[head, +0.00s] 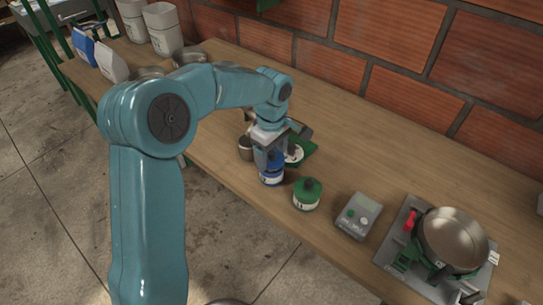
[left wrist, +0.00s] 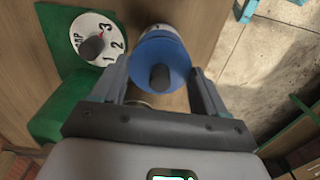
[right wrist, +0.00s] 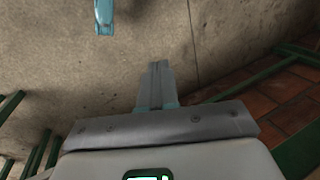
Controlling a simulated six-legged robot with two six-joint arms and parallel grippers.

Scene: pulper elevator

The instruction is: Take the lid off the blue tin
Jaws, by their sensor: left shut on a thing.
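The blue tin (head: 271,181), with a white label band, stands on the wooden bench. Its blue lid (left wrist: 150,55) with a dark knob faces me in the left wrist view. My left gripper (left wrist: 160,72) reaches down from above, its fingers on either side of the lid, shut on it. In the head view the lid sits at the top of the tin; whether a gap lies between them I cannot tell. My right gripper (right wrist: 157,78) is shut and empty, over the concrete floor.
A green tin (head: 307,195) stands close to the right of the blue one. A green device with a numbered dial (left wrist: 95,40) is right beside the gripper. A grey scale (head: 357,216) and a steel pot (head: 452,240) are further right. Brick wall behind.

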